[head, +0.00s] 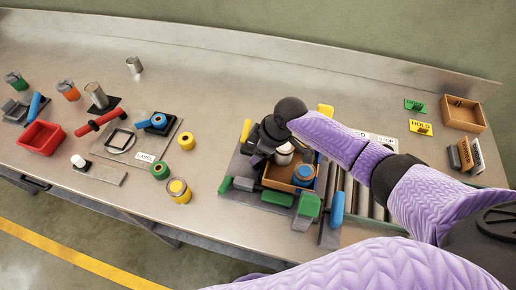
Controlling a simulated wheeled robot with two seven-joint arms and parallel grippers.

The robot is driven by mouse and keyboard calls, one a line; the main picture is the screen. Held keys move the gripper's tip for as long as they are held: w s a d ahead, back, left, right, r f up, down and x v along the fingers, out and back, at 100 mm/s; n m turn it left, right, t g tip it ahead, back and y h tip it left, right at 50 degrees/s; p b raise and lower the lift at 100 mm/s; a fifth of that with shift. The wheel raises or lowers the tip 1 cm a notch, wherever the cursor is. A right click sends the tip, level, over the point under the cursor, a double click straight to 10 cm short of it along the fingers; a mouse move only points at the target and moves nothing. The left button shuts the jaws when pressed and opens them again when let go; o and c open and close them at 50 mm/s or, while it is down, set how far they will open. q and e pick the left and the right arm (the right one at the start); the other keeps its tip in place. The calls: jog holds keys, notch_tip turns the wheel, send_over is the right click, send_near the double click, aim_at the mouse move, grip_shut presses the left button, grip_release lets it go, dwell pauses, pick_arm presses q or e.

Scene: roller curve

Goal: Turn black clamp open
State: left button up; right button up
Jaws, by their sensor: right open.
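My right arm comes in from the right, and its dark gripper (258,157) is over the back left part of a grey fixture plate (236,170). Its jaws are open, but the fingertips are small and dark against the fixture. I cannot pick out a black clamp clearly; my gripper and wrist cover that corner of the fixture. An orange-brown tray (277,184) sits on the plate, holding a blue-topped part (304,174) and a pale metal part. My left gripper is out of view.
A roller conveyor (362,205) lies right of the fixture, partly under my arm. Left are a red bin (41,136), a red-handled clamp (99,123), yellow-topped cans (178,190) and a metal plate (118,151). A wooden box (463,114) stands at the right.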

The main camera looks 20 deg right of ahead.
grip_shut()
